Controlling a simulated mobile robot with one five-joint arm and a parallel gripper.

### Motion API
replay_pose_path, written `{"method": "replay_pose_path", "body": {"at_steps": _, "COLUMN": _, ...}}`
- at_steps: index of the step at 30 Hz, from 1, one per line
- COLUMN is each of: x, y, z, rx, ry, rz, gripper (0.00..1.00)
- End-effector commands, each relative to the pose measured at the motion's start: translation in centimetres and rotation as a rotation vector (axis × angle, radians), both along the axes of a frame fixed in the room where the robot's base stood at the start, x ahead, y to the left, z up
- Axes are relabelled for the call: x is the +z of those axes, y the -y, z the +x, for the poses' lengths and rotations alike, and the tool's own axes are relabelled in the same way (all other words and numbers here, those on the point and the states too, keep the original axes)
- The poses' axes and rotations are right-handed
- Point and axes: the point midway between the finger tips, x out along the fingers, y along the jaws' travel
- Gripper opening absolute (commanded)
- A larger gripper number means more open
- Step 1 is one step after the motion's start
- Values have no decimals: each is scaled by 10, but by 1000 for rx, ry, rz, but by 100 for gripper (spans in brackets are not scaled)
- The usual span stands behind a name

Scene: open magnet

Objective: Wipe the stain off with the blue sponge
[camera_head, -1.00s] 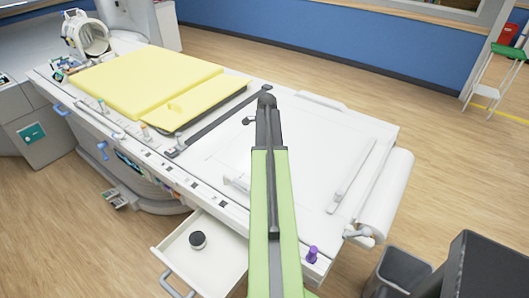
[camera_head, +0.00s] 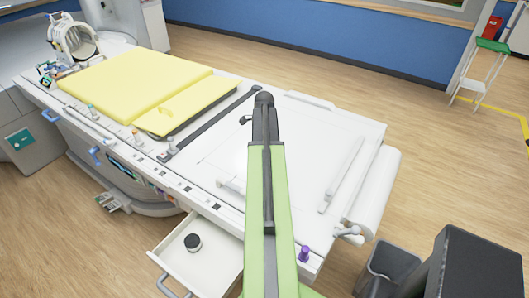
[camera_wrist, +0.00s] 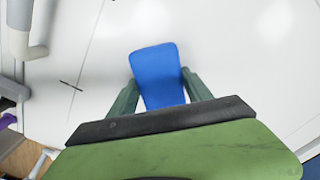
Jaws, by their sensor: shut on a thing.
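The blue sponge (camera_wrist: 157,72) is between the fingers of my gripper (camera_wrist: 160,88) in the wrist view. The gripper is shut on it, and the sponge's far end sticks out past the fingertips. The sponge is over the white table top (camera_wrist: 225,45); I cannot tell whether it touches it. In the head view my arm reaches over the white table top (camera_head: 310,130) and hides the gripper and sponge. I cannot make out a clear stain. A short thin dark mark (camera_wrist: 71,86) shows on the white surface left of the sponge.
A yellow pad (camera_head: 125,85) covers the table's far left. A white roll (camera_head: 372,190) is at the right end, a purple item (camera_head: 304,253) on the near edge. An open drawer (camera_head: 215,262) holds a black-lidded jar (camera_head: 193,242). A grey bin (camera_head: 390,265) stands lower right.

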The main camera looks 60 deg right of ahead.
Motion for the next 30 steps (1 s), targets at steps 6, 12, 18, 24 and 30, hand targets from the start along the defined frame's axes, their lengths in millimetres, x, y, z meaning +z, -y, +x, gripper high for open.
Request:
{"method": "replay_pose_path", "body": {"at_steps": 6, "x": 30, "y": 0, "z": 0, "rx": 0, "ry": 0, "rz": 0, "gripper": 20}}
{"method": "replay_pose_path", "body": {"at_steps": 12, "x": 28, "y": 0, "z": 0, "rx": 0, "ry": 0, "rz": 0, "gripper": 20}}
{"method": "replay_pose_path", "body": {"at_steps": 18, "x": 33, "y": 0, "z": 0, "rx": 0, "ry": 0, "rz": 0, "gripper": 20}}
{"method": "replay_pose_path", "body": {"at_steps": 24, "x": 57, "y": 0, "z": 0, "rx": 0, "ry": 0, "rz": 0, "gripper": 20}}
{"method": "replay_pose_path", "body": {"at_steps": 30, "x": 58, "y": 0, "z": 0, "rx": 0, "ry": 0, "rz": 0, "gripper": 20}}
